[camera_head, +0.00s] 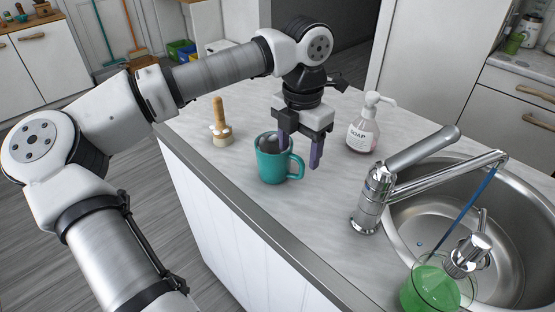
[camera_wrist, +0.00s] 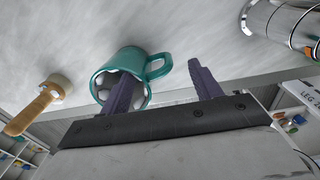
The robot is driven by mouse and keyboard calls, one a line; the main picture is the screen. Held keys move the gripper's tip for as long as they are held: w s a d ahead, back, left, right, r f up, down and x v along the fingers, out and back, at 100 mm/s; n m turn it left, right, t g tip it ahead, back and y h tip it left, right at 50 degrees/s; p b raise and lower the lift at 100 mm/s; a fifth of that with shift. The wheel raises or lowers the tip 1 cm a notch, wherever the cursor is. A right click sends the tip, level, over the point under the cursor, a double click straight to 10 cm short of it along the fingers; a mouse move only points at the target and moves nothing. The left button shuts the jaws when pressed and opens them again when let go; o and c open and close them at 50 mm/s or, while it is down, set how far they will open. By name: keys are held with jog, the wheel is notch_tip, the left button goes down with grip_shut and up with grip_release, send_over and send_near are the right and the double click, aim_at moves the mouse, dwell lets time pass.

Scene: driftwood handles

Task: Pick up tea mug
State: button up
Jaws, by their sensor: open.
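The tea mug (camera_head: 268,170) is teal and stands upright on the light countertop, with its handle to the right. Something dark grey and rounded shows in its mouth. The mug (camera_wrist: 125,60) also shows in the wrist view, its handle between my two fingers. My gripper (camera_head: 301,153) is open, pointing down at the mug's handle side, with purple fingers. One finger overlaps the mug's mouth and the other is to the right, past the handle. I cannot tell whether the first finger is inside the rim. Nothing is held.
A wooden-handled brush (camera_head: 221,125) stands left of the mug and a soap bottle (camera_head: 363,132) behind it to the right. A chrome faucet (camera_head: 376,195), steel sink (camera_head: 510,255) and beaker of green liquid (camera_head: 428,288) are at right. The counter's front edge is close to the mug.

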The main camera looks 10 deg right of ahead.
jog(key=shift+w+a+f+p, duration=0.1)
jog(key=shift+f+p, duration=1)
jog(key=shift+f, duration=1.75)
jog(key=c, duration=1.3)
